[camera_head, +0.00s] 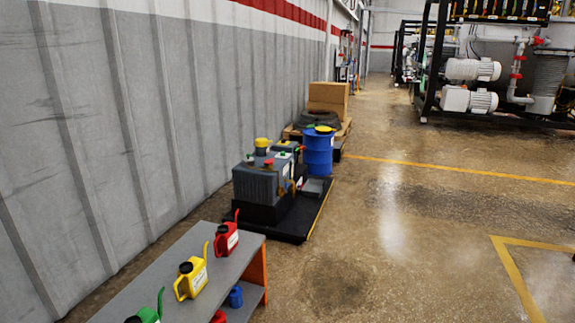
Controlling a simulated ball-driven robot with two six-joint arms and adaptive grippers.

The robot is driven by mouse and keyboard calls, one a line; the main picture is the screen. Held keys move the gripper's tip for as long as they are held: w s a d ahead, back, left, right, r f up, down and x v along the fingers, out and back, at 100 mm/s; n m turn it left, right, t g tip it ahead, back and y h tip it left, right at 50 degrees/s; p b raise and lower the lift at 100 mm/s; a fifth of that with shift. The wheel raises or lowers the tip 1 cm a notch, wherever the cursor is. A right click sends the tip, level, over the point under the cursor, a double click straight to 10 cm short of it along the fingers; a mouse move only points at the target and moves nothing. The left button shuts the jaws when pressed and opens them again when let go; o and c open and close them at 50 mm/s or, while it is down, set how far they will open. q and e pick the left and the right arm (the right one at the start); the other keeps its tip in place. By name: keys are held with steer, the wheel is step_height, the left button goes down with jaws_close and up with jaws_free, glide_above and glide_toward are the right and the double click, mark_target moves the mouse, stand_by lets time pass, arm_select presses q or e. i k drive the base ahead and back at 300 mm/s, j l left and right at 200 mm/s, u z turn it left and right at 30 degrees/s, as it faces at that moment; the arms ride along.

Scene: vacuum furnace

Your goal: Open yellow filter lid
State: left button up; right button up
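A yellow lid or cap (263,143) sits on top of a dark grey tank (256,186) in the middle of the view, with the wall close behind it. A second yellow round piece (323,129) lies on top of a blue drum (318,155) just behind the tank. I cannot tell which of these is the filter lid, and both are small and far off. Both appear to be in place on their containers. Neither of my grippers is in view.
A grey bench (150,278) at the front left bears red (226,239), yellow (191,278) and green (146,316) cans. The tank stands on a black platform (296,222). Boxes (328,97) stand behind. Machinery (470,85) fills the back right. The floor (400,230) on the right is clear.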

mark_target(264, 140)
steer(key=i+l+z, duration=0.15)
steer(key=i+l, duration=0.2)
steer(key=i, duration=0.15)
steer(key=i+l+z, duration=0.15)
steer(key=i, duration=0.35)
steer(key=i+l+z, duration=0.15)
steer(key=i+l, duration=0.15)
steer(key=i, duration=0.25)
steer(key=i+l+z, duration=0.15)
steer(key=i, duration=0.4)
